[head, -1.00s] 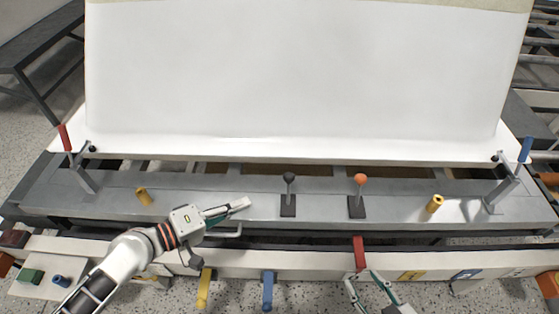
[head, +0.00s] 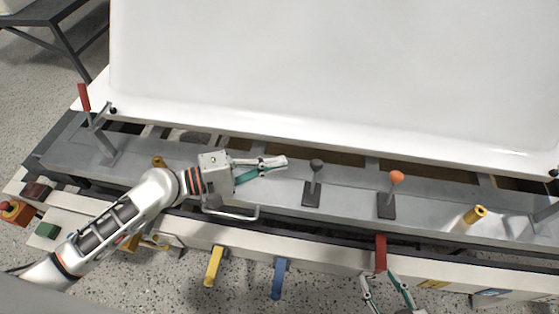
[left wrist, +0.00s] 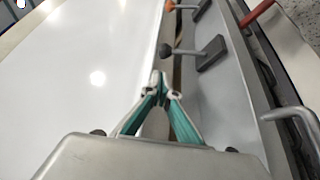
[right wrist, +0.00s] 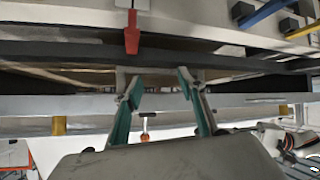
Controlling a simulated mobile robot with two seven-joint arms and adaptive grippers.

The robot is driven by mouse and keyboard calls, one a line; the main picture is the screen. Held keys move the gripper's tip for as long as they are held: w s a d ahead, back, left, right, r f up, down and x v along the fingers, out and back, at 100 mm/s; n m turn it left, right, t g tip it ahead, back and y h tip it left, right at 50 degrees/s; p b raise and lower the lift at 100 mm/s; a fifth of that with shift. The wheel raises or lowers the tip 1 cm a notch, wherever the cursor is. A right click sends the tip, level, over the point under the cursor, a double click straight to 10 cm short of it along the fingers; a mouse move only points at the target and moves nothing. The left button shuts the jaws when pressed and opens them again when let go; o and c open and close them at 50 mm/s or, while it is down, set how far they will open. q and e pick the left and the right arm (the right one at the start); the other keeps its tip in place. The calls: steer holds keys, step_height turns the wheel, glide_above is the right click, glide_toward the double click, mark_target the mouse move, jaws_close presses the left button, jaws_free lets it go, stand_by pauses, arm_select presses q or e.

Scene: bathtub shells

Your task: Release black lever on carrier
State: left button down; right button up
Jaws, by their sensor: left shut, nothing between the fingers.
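The black lever (head: 316,163) stands upright on a dark base plate on the grey carrier (head: 270,197), with a round black knob. It also shows in the left wrist view (left wrist: 166,50), ahead and slightly right of the fingertips. My left gripper (head: 284,162) is shut and empty, a short way left of the black knob, about level with it in the head view and apart from it. My right gripper (head: 385,283) is low in the head view, near a red handle; in the right wrist view (right wrist: 157,88) its fingers are apart with nothing gripped.
An orange-knobbed lever (head: 396,177) stands right of the black one. The white tub shell (head: 330,80) rises behind the carrier. A red handle (head: 380,252), a blue handle (head: 279,278) and a yellow handle (head: 213,266) line the front rail. A red-handled clamp (head: 84,97) is at left.

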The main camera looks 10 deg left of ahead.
mark_target(315, 174)
arm_select(q)
steer(key=x, duration=0.6)
steer(key=shift+w+d, duration=0.2)
steer(key=shift+d, duration=0.2)
steer(key=shift+w+d+f, duration=0.1)
steer(key=shift+w+d, duration=0.15)
steer(key=shift+d, duration=0.2)
arm_select(e)
steer(key=shift+s+d+f, duration=0.2)
steer(key=shift+s+f, duration=0.15)
steer(key=shift+s, duration=0.05)
steer(key=shift+w+a, duration=0.1)
steer(key=shift+w, duration=0.05)
